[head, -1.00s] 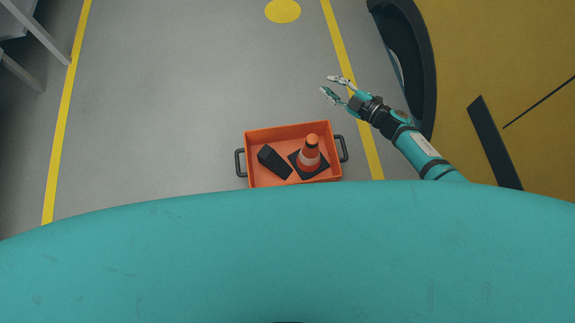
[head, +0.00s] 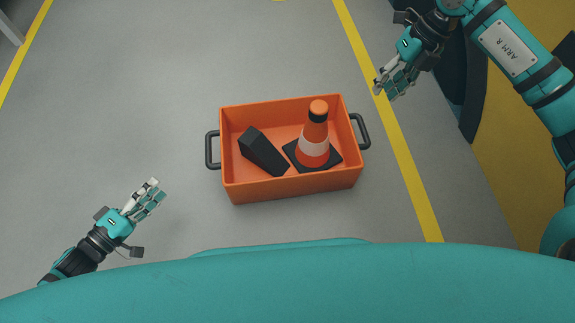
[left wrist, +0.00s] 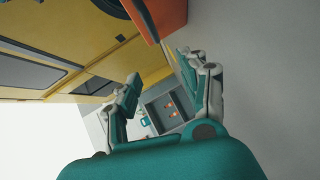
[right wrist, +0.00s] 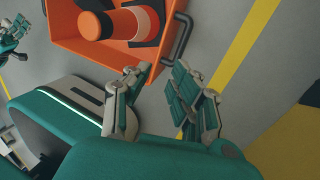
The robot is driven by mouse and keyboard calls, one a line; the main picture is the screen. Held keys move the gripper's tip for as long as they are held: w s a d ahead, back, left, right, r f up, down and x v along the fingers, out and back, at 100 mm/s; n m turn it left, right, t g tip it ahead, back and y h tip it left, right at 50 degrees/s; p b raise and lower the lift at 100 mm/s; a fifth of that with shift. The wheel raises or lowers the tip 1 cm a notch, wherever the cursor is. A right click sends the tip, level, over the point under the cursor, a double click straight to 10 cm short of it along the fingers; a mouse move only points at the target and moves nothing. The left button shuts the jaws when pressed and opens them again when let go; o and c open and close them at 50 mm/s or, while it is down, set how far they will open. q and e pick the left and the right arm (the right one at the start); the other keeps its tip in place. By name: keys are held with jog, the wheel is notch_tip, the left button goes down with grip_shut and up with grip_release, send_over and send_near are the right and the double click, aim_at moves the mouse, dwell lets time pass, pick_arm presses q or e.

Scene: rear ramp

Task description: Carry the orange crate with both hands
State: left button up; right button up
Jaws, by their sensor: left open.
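The orange crate (head: 290,187) sits on the grey floor in the middle of the head view. It has a dark left handle (head: 210,150) and a dark right handle (head: 363,132). A black wedge block (head: 262,150) and an orange and white traffic cone (head: 314,145) stand inside. My left gripper (head: 157,190) is open and empty, left of the crate and apart from it. My right gripper (head: 385,94) is open and empty, beyond the right handle to the upper right. The right wrist view shows that handle (right wrist: 180,40) past its fingertips. Part of the crate shows in the left wrist view (left wrist: 165,18).
A yellow vehicle (head: 490,180) borders the right side. A yellow floor line (head: 405,170) runs between it and the crate; another line (head: 22,55) is at far left. A grey leg (head: 11,25) shows at top left. Floor around the crate is clear.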

aim_at(207, 145)
pick_arm(q)
jog(key=shift+s+d+f+h+b, duration=0.2)
jog(key=shift+d+h+b, duration=0.25)
jog(key=shift+d+h, duration=0.2)
pick_arm(e)
jog(key=shift+s+d+f+h, duration=0.1)
jog(key=shift+d+f+h, duration=0.2)
jog(key=shift+d, duration=0.35)
jog(key=shift+s+d+f+h, duration=0.15)
jog(key=shift+d+h, duration=0.25)
jog(key=shift+d, duration=0.2)
jog(key=shift+w, duration=0.1)
pick_arm(q)
jog(key=x, duration=1.7)
jog(key=shift+w+d+f, duration=0.15)
jog(key=shift+f, duration=0.15)
pick_arm(e)
jog(key=a+f, duration=0.1)
jog(key=f, duration=0.4)
jog(key=a+f, duration=0.1)
jog(key=f, duration=0.5)
jog(key=a+f, duration=0.1)
jog(key=f, duration=0.5)
jog(key=shift+a+f, duration=0.1)
jog(key=shift+a, duration=0.15)
